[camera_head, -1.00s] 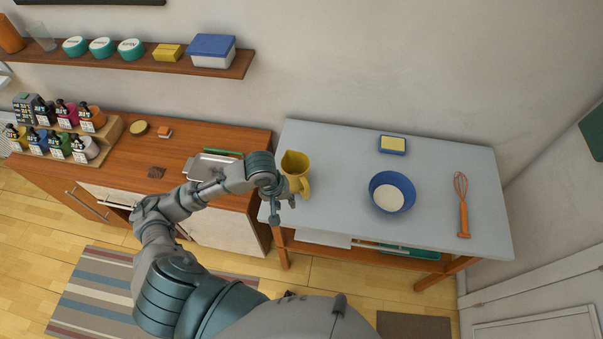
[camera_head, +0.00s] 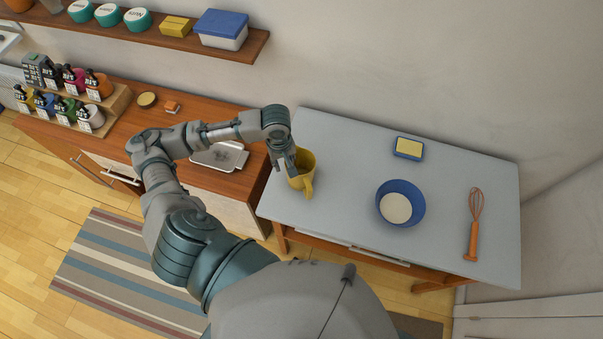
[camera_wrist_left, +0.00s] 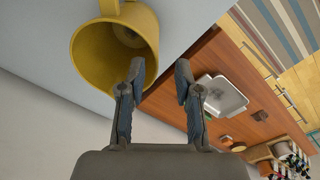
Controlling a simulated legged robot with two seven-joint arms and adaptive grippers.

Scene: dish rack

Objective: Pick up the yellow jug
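The yellow jug (camera_head: 306,181) stands upright near the left end of the grey table, its handle toward the front. My left gripper (camera_head: 283,165) is at the jug's left side in the head view and partly covers its mouth. In the left wrist view, I look into the open mouth of the jug (camera_wrist_left: 92,62). There the gripper (camera_wrist_left: 161,76) has its two fingers apart. One finger overlaps the jug's mouth and the other is outside, beyond its rim. Whether either finger touches the jug, I cannot tell. My right gripper is out of view.
The grey table (camera_head: 345,150) also holds a blue bowl (camera_head: 411,190), a blue dish with a yellow top (camera_head: 408,148) and a whisk (camera_head: 474,225). A metal tray (camera_head: 220,157) lies on the brown counter (camera_head: 185,105) to the left. The table between jug and bowl is clear.

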